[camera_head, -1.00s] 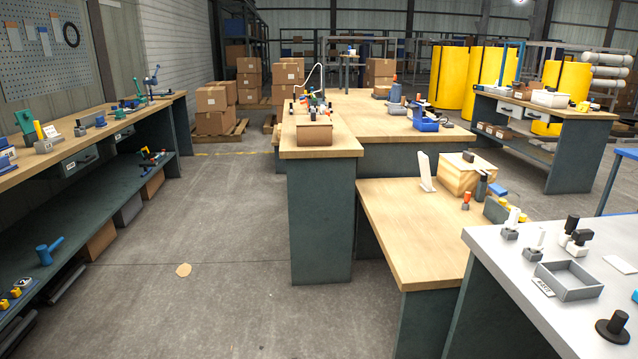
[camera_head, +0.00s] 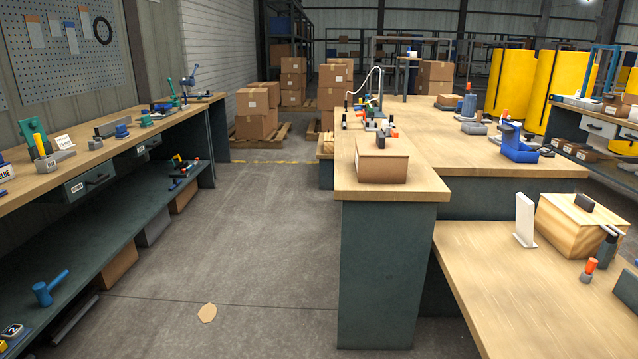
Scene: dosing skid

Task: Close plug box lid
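No box in view carries a readable plug label, so I cannot tell which one is the plug box. A brown box (camera_head: 382,165) sits on the near end of the long wooden bench, and its top looks covered. A pale wooden box (camera_head: 575,228) with a dark block or handle on top stands on the lower bench at the right; its top looks closed. My gripper is not in view.
The long wooden bench (camera_head: 415,189) and the lower bench (camera_head: 500,275) fill the right side. A tool bench (camera_head: 95,158) with a shelf runs along the left wall.

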